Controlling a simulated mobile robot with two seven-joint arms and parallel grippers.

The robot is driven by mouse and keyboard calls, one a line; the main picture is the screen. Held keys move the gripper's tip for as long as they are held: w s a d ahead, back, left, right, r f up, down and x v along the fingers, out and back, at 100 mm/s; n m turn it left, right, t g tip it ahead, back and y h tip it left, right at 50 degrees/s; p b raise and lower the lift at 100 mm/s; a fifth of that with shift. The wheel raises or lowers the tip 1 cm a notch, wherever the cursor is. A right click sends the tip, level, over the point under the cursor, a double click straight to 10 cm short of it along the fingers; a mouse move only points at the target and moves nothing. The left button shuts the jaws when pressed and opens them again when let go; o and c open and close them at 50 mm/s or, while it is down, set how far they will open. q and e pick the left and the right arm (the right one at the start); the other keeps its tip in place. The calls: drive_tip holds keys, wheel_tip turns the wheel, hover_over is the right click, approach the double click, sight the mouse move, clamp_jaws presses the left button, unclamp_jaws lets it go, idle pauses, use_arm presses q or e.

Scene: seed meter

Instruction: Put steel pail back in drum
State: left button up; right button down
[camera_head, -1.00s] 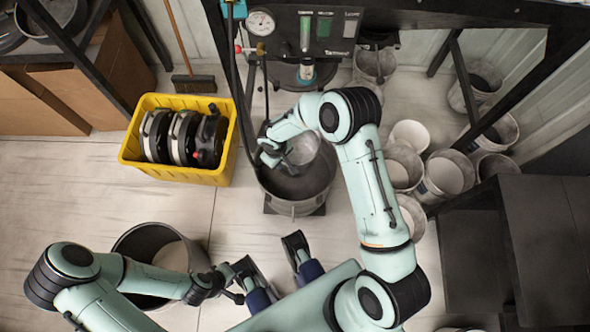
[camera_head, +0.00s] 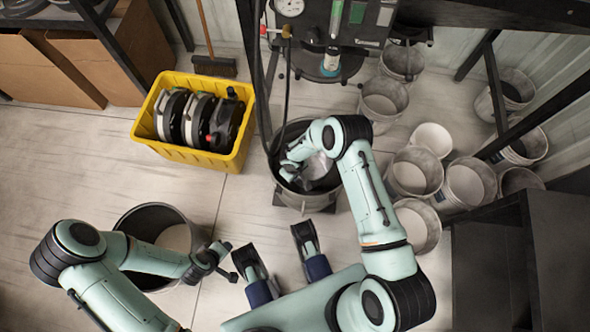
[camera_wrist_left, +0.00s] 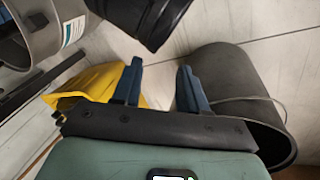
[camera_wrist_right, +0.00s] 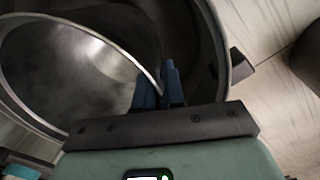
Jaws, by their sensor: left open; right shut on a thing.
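The steel pail (camera_head: 320,169) is a shiny metal vessel within the mouth of the grey drum (camera_head: 293,199) in the head view. My right gripper (camera_head: 288,170) is shut on the pail's rim. In the right wrist view the fingers (camera_wrist_right: 158,88) pinch the rim of the pail (camera_wrist_right: 65,75), and the drum wall (camera_wrist_right: 215,45) curves around beyond it. Whether the pail rests on the drum's bottom is hidden. My left gripper (camera_head: 231,262) is open and empty near the dark bucket; its spread fingers show in the left wrist view (camera_wrist_left: 158,85).
A yellow crate (camera_head: 178,153) with several round dark parts stands left of the drum. A dark bucket (camera_head: 128,224) is beside my left arm. A gauge panel (camera_head: 340,15) stands behind the drum. Several pale buckets (camera_head: 415,172) crowd the right side. The floor between crate and bucket is clear.

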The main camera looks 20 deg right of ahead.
wheel_tip(320, 180, down, 4)
drive_tip(key=shift+r+b, duration=0.1)
drive_tip(key=shift+b, duration=0.45)
use_arm(q)
drive_tip(key=shift+w+a+f, duration=0.25)
drive_tip(key=shift+w+f, duration=0.05)
drive_tip(key=shift+w, duration=0.2)
drive_tip(key=shift+w+a+f, duration=0.25)
drive_tip(key=shift+w+f, duration=0.05)
drive_tip(key=shift+w, duration=0.15)
use_arm(e)
drive_tip(key=shift+f, duration=0.2)
drive_tip(key=c, duration=1.2)
unclamp_jaws()
drive_tip(key=shift+c, duration=0.2)
use_arm(q)
drive_tip(key=shift+s+f, duration=0.1)
drive_tip(key=shift+f, duration=0.05)
use_arm(e)
drive_tip(key=shift+r, duration=0.1)
